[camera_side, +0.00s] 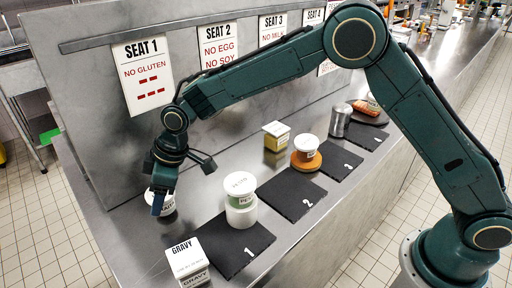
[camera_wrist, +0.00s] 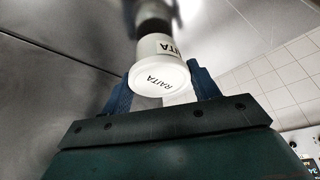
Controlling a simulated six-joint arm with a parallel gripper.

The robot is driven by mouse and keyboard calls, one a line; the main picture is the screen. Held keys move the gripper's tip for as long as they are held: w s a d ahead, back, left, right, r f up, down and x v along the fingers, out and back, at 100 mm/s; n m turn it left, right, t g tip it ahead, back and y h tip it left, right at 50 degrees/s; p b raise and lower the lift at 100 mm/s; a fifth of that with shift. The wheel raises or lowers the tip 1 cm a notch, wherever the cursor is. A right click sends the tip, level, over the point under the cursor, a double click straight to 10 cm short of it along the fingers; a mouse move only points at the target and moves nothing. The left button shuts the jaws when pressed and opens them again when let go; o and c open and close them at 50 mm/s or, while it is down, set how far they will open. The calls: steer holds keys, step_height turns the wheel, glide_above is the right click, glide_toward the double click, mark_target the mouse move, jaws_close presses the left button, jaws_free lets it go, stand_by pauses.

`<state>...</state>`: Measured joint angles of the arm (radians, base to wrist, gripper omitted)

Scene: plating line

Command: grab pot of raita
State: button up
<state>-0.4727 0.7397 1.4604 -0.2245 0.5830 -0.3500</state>
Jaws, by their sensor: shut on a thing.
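The pot of raita (camera_wrist: 158,78) is a white tub with a round lid reading RAITA, seen in the wrist view between my two blue fingers. My gripper (camera_wrist: 163,92) is shut on it. In the side view my gripper (camera_side: 159,203) points down at the left end of the steel counter. The white pot (camera_side: 168,204) shows there partly behind my fingers. I cannot tell whether its base touches the counter.
A white gravy box (camera_side: 187,262) stands in front of my gripper. A pesto tub (camera_side: 240,186) sits on a white container (camera_side: 241,216) at dark mat 1 (camera_side: 238,250). A yellow box (camera_side: 276,136) and a tub on an orange base (camera_side: 306,160) stand farther right. The sign wall (camera_side: 95,130) rises behind.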

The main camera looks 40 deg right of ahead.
step_height(320, 180, up, 19)
steer(key=shift+f, duration=0.15)
stand_by(0.4)
stand_by(0.5)
